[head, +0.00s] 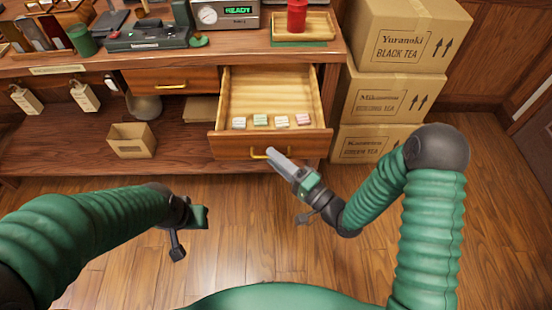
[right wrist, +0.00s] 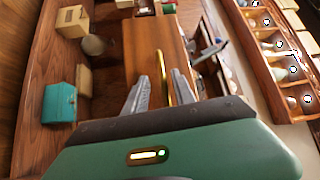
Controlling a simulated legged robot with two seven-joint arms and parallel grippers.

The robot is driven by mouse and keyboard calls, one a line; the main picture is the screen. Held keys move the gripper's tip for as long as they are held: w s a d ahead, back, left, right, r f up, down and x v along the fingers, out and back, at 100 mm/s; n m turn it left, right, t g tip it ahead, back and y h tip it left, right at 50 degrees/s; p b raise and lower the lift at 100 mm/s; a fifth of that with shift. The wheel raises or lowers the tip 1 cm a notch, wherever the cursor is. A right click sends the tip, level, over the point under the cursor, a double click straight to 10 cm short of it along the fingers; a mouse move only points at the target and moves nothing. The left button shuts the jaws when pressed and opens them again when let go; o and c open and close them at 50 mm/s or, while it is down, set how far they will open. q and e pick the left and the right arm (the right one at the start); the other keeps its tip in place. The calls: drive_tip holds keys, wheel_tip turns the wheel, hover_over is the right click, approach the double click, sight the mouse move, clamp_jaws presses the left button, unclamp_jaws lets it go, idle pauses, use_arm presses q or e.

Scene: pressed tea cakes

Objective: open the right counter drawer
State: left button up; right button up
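The right counter drawer (head: 228,100) stands pulled out from the counter, its inside visible from above. Its front (head: 225,146) carries a brass handle (head: 258,154), also seen in the right wrist view (right wrist: 161,74). My right gripper (head: 271,153) is at the right end of this handle. In the right wrist view its fingers (right wrist: 159,78) are spread, with the handle between them and a gap on each side. Contact cannot be made out. My left gripper (head: 196,217) hangs above the floor at lower left, away from the drawer; its fingers are unclear.
Several small wrapped pieces (head: 260,120) lie in the drawer near its front. A closed drawer (head: 150,80) is to its left. Stacked tea cartons (head: 390,97) stand close on the right. An open box (head: 132,141) sits on the lower shelf. The floor in front is clear.

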drive_tip(key=shift+r, duration=0.1)
drive_tip(key=p+v, duration=0.1)
drive_tip(key=v, duration=1.6)
drive_tip(key=shift+a, duration=0.1)
